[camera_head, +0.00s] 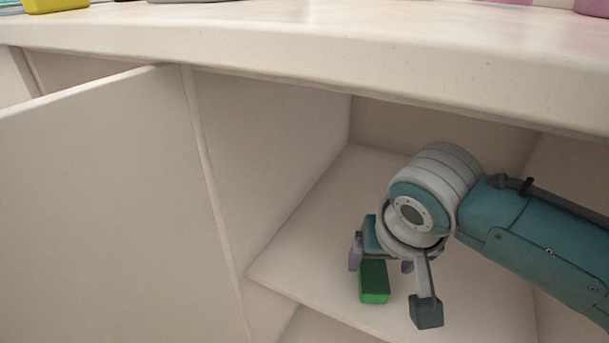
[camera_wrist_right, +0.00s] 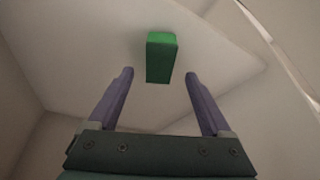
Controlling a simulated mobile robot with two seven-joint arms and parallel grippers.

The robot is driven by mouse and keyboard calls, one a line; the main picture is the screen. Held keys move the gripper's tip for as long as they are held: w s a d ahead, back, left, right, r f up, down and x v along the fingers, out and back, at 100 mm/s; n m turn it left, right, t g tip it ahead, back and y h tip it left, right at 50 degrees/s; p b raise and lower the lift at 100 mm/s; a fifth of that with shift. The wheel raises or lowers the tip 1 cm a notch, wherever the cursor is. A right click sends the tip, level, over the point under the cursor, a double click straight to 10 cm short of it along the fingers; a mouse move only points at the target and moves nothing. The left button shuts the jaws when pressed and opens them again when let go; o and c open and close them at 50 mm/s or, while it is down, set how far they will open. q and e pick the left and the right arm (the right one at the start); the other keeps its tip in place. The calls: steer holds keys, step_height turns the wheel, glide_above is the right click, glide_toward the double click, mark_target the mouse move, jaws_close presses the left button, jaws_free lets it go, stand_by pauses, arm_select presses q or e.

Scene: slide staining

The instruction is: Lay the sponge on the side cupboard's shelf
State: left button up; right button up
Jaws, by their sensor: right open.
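The sponge (camera_head: 374,281) is a green block with a darker top. It lies on the pale shelf (camera_head: 310,243) inside the open side cupboard, near the shelf's front left. In the right wrist view the sponge (camera_wrist_right: 162,58) is just beyond the fingertips, between their lines, with a gap to each finger. My right gripper (camera_head: 381,266) is inside the cupboard, right behind the sponge. Its two purple fingers (camera_wrist_right: 158,76) are apart with nothing between them. The far finger is partly hidden by the sponge and wrist in the head view. My left gripper is not in view.
The cupboard door (camera_head: 110,200) stands open at the left. The worktop (camera_head: 350,35) overhangs the cupboard above my right arm. A yellow object (camera_head: 55,5) and pink items (camera_head: 590,7) sit on the worktop. The shelf is otherwise clear.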

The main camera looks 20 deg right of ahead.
steer(key=shift+s+a+r, duration=0.15)
steer(key=shift+s+r, duration=0.05)
steer(key=shift+r, duration=0.5)
steer(key=s+a+r+n+y, duration=0.1)
steer(key=s+a+r+n, duration=0.1)
steer(key=s, duration=0.7)
steer(key=s+a+r+n+y, duration=0.1)
steer(key=s+a+r+n, duration=0.1)
steer(key=s+r+n, duration=0.3)
steer(key=s, duration=0.4)
steer(key=shift+a+r, duration=0.3)
steer(key=shift+r, duration=0.05)
